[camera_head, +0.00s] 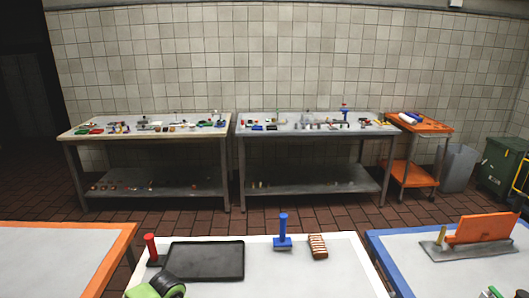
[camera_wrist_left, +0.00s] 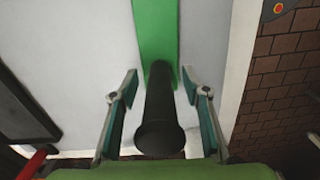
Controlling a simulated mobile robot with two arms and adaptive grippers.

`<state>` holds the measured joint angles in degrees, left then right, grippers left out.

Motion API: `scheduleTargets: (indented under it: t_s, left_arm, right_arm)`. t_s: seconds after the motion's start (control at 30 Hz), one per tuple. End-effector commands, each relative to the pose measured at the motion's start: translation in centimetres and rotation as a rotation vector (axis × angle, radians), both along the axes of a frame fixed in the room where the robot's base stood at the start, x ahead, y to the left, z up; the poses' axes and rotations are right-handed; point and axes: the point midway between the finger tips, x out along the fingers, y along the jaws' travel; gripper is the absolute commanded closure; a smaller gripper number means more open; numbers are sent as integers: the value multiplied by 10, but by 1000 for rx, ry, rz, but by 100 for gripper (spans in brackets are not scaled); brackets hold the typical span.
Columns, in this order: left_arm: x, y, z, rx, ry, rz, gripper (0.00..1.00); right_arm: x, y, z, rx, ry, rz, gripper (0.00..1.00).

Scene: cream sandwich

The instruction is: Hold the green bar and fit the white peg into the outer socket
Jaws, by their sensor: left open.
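In the left wrist view, a green bar (camera_wrist_left: 156,30) lies on a white tabletop (camera_wrist_left: 205,40). A black cylindrical handle (camera_wrist_left: 160,105) stands at its near end, with a wide round top. My left gripper (camera_wrist_left: 160,72) is open, with one finger on each side of the handle. Gaps show between the fingers and the handle. In the head view, a green and black shape (camera_head: 160,287) is cut off at the bottom edge; I cannot tell how much of it is gripper. I cannot make out the white peg or an outer socket. My right gripper is not in view.
The front table holds a black tray (camera_head: 205,261), a red-handled piece (camera_head: 151,248), a blue-handled piece (camera_head: 283,238) and a brown striped block (camera_head: 318,246). An orange-edged table (camera_head: 60,250) stands left. A blue-edged table at right carries an orange plate (camera_head: 482,229).

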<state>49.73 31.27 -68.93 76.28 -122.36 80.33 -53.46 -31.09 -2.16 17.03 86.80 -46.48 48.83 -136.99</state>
Motion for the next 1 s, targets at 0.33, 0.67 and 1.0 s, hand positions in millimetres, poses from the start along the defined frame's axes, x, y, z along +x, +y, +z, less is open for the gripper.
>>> scheduleTargets:
  t_s: [0.33,0.67,1.0]
  left_arm:
    - [1,0,30,0,-2,-1,57]
    - [1,0,62,0,-2,0,57]
    - [0,0,91,0,-1,0,57]
  right_arm:
    - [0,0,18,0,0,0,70]
    - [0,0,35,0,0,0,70]
    - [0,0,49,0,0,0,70]
